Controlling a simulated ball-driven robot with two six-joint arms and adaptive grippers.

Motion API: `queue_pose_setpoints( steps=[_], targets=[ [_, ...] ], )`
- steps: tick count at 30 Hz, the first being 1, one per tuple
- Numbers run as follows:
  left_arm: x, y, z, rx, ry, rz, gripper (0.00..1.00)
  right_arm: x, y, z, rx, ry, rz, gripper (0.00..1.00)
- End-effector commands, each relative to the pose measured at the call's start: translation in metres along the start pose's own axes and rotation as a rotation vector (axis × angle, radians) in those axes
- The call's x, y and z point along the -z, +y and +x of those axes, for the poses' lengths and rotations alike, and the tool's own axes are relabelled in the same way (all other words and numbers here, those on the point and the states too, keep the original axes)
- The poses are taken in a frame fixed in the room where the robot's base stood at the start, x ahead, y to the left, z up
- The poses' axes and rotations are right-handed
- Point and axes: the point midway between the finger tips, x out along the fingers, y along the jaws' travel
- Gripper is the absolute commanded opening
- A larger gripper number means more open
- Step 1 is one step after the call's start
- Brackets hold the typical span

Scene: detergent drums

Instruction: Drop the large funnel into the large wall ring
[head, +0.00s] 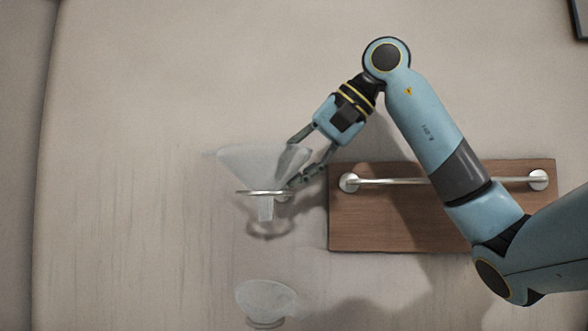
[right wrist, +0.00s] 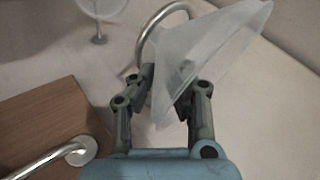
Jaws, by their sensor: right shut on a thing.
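The large funnel (head: 250,164) is pale and translucent, with its wide mouth up and its spout down. The large wall ring (head: 250,193) is a metal loop; its near edge crosses in front of the funnel's lower cone, and the spout shows below it. The funnel appears to be inside the ring, but its seating is unclear. My right gripper (head: 293,170) is shut on the funnel's right side. In the right wrist view, my gripper (right wrist: 166,88) pinches the funnel (right wrist: 215,50), and the ring (right wrist: 150,32) curves behind it. My left gripper is not in view.
A smaller translucent funnel-like piece (head: 265,297) sits in a small holder lower down. A wooden board (head: 375,228) with a metal bar (head: 400,181) is right of the ring, behind my right arm. The wall left of the funnel is clear.

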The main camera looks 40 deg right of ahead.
Motion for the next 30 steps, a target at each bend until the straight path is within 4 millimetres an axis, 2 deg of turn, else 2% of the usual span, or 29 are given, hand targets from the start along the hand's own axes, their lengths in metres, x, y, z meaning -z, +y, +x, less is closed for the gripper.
queue_pose_setpoints(
  steps=[7,8,13,23,26,30],
  targets=[
    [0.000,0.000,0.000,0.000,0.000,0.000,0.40,0.000,0.000,0.000,0.000,0.000,0.000,0.00],
    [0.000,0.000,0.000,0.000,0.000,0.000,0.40,0.000,0.000,0.000,0.000,0.000,0.000,0.14],
    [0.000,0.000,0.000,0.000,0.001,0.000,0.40,0.000,0.000,0.000,0.000,0.000,0.000,0.37],
    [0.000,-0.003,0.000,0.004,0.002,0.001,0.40,0.000,0.000,-0.003,-0.001,0.001,0.000,0.38],
    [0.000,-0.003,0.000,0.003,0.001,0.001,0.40,0.001,0.000,-0.013,-0.002,0.004,0.000,0.38],
    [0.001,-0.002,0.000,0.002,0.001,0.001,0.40,0.002,0.001,-0.042,-0.003,0.008,0.000,0.38]
  ],
)
